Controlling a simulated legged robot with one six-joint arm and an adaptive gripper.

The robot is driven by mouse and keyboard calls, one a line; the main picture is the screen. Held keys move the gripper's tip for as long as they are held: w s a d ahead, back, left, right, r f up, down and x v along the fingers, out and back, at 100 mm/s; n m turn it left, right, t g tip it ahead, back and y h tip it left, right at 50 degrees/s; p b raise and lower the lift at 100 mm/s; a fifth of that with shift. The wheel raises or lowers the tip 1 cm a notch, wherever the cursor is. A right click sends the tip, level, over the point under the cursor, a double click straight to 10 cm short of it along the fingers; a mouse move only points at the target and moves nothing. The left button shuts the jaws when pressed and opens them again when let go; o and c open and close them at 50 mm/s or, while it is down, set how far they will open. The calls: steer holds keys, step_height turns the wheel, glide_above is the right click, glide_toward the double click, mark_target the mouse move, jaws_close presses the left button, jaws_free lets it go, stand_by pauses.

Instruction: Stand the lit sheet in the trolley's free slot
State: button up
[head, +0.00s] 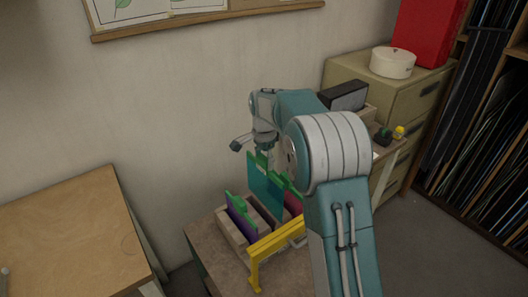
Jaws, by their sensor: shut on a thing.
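My gripper (262,152) is shut on the green top edge of a teal glass sheet (265,188). The sheet hangs upright over the slotted rack (235,248) on the trolley (208,242). A purple sheet (240,219) with a green top stands in the rack to the left. A dark red sheet (293,204) with a green top stands to the right, partly behind my arm. A dark gap shows between them, below the teal sheet. Whether the teal sheet's lower edge is inside that gap or above it, I cannot tell.
A yellow rail (274,250) runs along the trolley's near side. A wooden table (70,235) stands at the left. Drawers (408,98) with a white round tin (392,62) and a red box (428,30) stand behind at the right. My arm hides part of the trolley.

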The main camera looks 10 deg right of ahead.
mark_target(264, 189)
steer(key=shift+f, duration=6.4)
steer(key=o, duration=1.2)
steer(key=shift+c, duration=0.2)
steer(key=shift+r, duration=0.1)
steer(key=shift+r, duration=3.45)
